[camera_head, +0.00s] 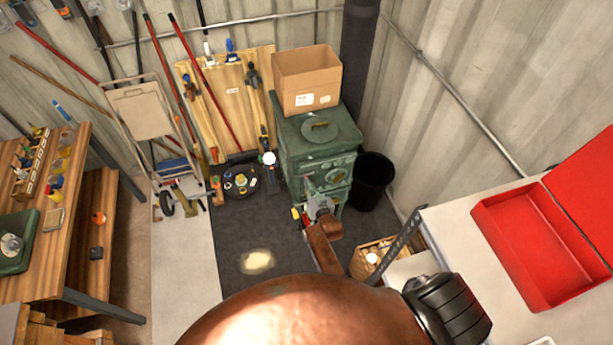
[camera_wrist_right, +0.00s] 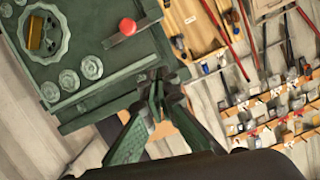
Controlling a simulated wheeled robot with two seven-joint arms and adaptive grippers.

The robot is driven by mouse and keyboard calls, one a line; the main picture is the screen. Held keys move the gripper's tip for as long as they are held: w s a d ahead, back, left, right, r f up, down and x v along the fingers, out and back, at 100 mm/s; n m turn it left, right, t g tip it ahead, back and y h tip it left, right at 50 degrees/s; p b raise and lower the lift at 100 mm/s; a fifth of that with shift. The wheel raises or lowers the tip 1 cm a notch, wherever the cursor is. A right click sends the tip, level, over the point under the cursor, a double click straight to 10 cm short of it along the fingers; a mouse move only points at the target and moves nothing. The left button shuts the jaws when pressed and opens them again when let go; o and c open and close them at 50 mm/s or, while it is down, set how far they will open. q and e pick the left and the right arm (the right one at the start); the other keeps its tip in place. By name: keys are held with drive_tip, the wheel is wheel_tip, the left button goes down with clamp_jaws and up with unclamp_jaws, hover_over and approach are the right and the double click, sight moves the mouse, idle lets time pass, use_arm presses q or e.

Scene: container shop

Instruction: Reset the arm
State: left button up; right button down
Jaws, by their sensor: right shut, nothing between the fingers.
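My right arm reaches forward from the bottom middle in the head view. Its gripper (camera_head: 317,205) is in front of the green stove (camera_head: 322,138), over its lower part. In the right wrist view the two green fingers of the right gripper (camera_wrist_right: 157,95) meet at the tips with nothing held. The stove's front (camera_wrist_right: 85,45), with dials and a red knob (camera_wrist_right: 127,26), lies behind them; I cannot tell whether they touch it. My left gripper is not in view.
A cardboard box (camera_head: 306,79) sits on the stove. A black bin (camera_head: 373,181) stands right of it. A wooden crate (camera_head: 363,265) is below right. An open red toolbox (camera_head: 530,240) lies on the white worktop (camera_head: 455,230). A wooden workbench (camera_head: 75,190) is left.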

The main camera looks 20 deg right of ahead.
drive_tip(key=shift+s+r, duration=0.1)
drive_tip(key=shift+s, duration=0.45)
drive_tip(key=s+a+f+n+g+y+b, duration=0.15)
drive_tip(key=s+f+g, duration=0.25)
drive_tip(key=s+f, duration=0.9)
drive_tip(key=s+f+n+g+b, duration=0.1)
drive_tip(key=s+f+n+g, duration=0.15)
drive_tip(key=s+f, duration=1.15)
drive_tip(key=s+d+f+g, duration=0.1)
drive_tip(key=s+f, duration=0.4)
drive_tip(key=s, duration=0.6)
drive_tip(key=s+d+f+g+b, duration=0.1)
drive_tip(key=s+f+g, duration=0.3)
drive_tip(key=s, duration=0.8)
drive_tip(key=s+d+f+n+g, duration=0.1)
drive_tip(key=s+f+g, duration=0.1)
drive_tip(key=s+f, duration=0.4)
drive_tip(key=s, duration=0.5)
drive_tip(key=shift+s+f+g+b, duration=0.25)
drive_tip(key=shift+f+g+b, duration=0.05)
drive_tip(key=shift+f+g, duration=0.05)
drive_tip(key=shift+d, duration=0.1)
